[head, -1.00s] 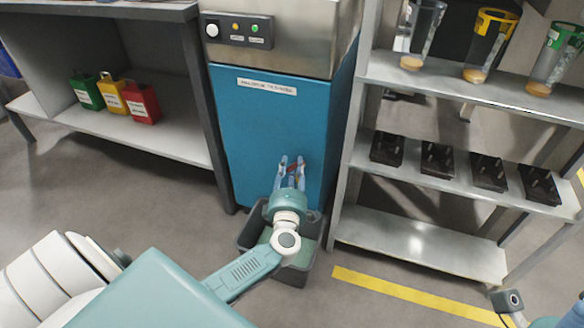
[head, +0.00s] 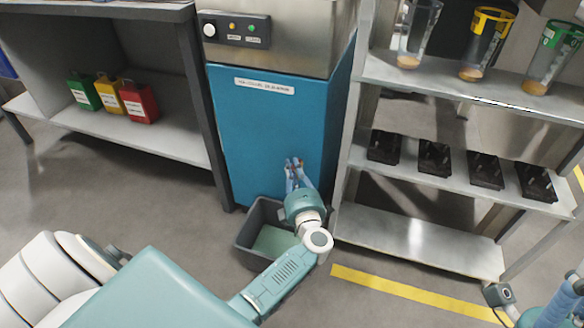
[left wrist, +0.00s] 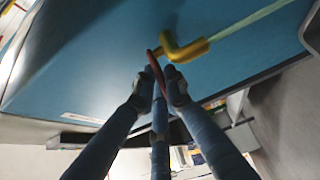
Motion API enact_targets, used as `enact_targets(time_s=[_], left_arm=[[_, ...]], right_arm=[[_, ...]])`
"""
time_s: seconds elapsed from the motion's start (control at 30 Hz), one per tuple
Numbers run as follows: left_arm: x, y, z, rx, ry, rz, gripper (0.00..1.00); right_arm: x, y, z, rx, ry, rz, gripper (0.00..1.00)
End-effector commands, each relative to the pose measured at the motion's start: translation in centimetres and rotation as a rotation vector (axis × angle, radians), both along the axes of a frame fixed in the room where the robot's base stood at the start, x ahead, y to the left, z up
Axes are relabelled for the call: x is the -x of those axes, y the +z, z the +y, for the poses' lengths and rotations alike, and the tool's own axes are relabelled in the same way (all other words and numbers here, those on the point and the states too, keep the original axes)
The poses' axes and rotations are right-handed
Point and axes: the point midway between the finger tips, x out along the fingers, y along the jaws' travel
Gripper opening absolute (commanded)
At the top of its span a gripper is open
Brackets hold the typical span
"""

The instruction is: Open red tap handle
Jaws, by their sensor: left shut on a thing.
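The red tap handle (left wrist: 154,72) is a thin curved lever on a yellow tap (left wrist: 184,47) on the front of the blue cabinet. My left gripper (left wrist: 160,88) is shut on the red handle, with a finger on each side of it. A pale green stream (left wrist: 255,20) runs from the tap's spout in the left wrist view. In the head view my left gripper (head: 296,170) is low on the blue cabinet front (head: 268,130) and mostly hides the tap.
A dark bin (head: 247,238) with pale green inside stands on the floor under the tap. A metal shelf unit (head: 405,180) with beakers and black holders stands close on the right. A bench (head: 135,140) with green, yellow and red containers stands left.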

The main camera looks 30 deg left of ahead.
Motion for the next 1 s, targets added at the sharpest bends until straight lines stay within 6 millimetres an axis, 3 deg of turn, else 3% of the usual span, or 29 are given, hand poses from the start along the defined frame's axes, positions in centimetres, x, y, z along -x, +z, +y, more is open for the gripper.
enact_targets(time_s=[0.13,0.2,0.27,0.63,1.0], left_arm=[[0.1,-0.1,0.1,-0.001,0.001,0.002,0.0],[0.1,-0.1,0.1,0.0,0.001,0.003,0.2],[0.1,-0.1,0.1,-0.001,0.001,0.002,0.3],[0.5,-0.2,-0.5,0.002,-0.002,0.002,0.3],[4.6,-0.2,-4.4,0.002,-0.001,0.004,0.3]], right_arm=[[0.0,0.0,0.0,0.0,0.0,-0.001,0.33],[0.0,0.0,0.0,0.0,0.0,-0.001,0.33],[0.0,0.0,0.0,0.0,0.0,-0.001,0.33],[0.0,0.0,0.0,-0.002,0.001,-0.002,0.33],[0.0,0.0,0.0,-0.001,0.001,-0.001,0.33]])
